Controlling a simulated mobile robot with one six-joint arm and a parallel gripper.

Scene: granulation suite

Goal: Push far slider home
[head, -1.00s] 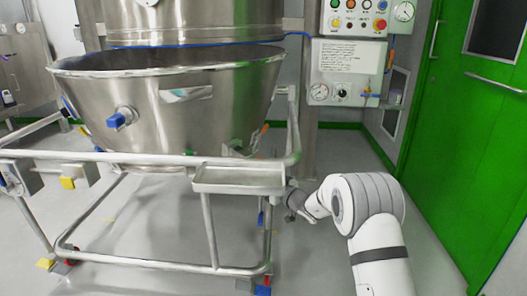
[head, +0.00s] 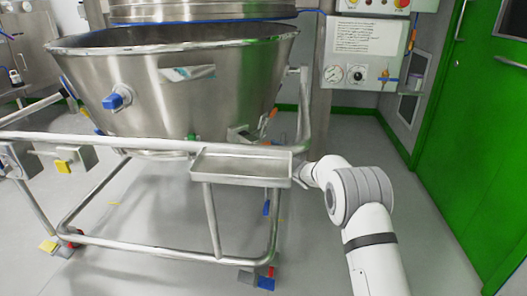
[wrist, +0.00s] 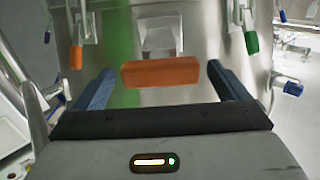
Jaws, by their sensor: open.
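In the wrist view, an orange block-shaped handle (wrist: 160,72) sits on a grey metal bracket (wrist: 160,35) against shiny steel. It looks like a slider's grip, but I cannot tell for sure that it is the far slider. My gripper (wrist: 158,82) is open, with one blue-padded finger on each side of the handle. Gaps show between handle and fingers, and nothing is held. In the head view, my gripper is hidden behind the tray and frame at the bowl's right. An orange part (head: 264,124) shows on the bowl's right side there.
The steel bowl (head: 170,90) stands in a tubular trolley frame (head: 150,258). A shallow tray (head: 240,166) juts out close to my arm. The wrist view also shows a smaller orange tab (wrist: 76,56), a green one (wrist: 251,42) and a blue one (wrist: 293,88). Floor is free towards the green door (head: 470,130).

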